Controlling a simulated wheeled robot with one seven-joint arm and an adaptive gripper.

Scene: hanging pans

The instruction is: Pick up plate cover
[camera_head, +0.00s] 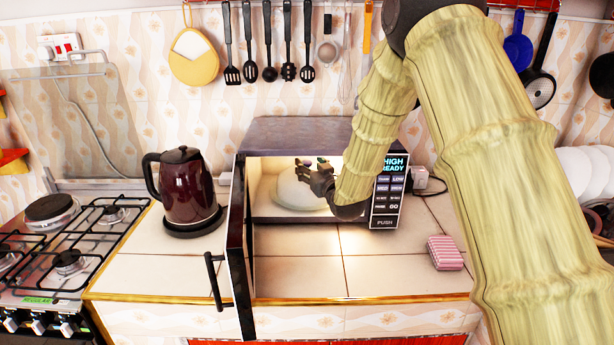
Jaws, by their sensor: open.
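The plate cover (291,194) is a pale white dome inside the lit microwave, resting low in the chamber. My gripper (304,168) is at the microwave's opening, in front of the upper right part of the dome. Its dark fingers are open and point left. I cannot tell whether they touch the dome. My gripper and wrist hide the right side of the cover. Whether a plate lies under it is hard to see.
The microwave door (240,255) stands open toward the front left. A dark red kettle (185,188) is left of it, beside a gas stove (65,250). A pink striped sponge (445,253) lies on the right of the tiled counter (300,275). Utensils (268,45) hang above.

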